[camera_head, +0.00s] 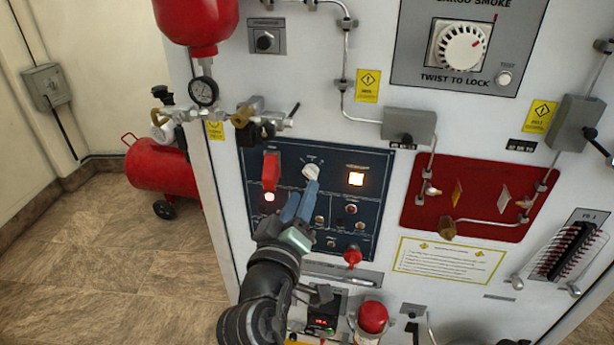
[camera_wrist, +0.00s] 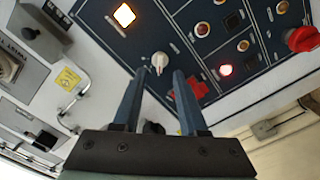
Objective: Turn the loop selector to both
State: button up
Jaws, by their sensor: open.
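The loop selector appears to be the white knob (camera_head: 311,171) near the top middle of the dark blue panel (camera_head: 335,160). Its labels are too small to read. In the wrist view the white knob (camera_wrist: 160,59) shows between and just beyond the fingertips. My gripper (camera_head: 303,190) is open, its two blue fingers pointing at the panel just below the knob in the head view. In the wrist view the gripper (camera_wrist: 157,75) has one finger on each side of the knob's line. I cannot tell whether either finger touches it.
A red guarded switch (camera_head: 270,172) sits left of the knob, and a lit amber square (camera_head: 355,179) sits right. Small buttons and lamps lie below. A valve with a gauge (camera_head: 203,92) juts out at upper left.

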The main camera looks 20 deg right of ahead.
aim_at(309, 177)
jog(key=shift+x, duration=2.35)
jog(key=shift+c, duration=0.4)
grip_shut()
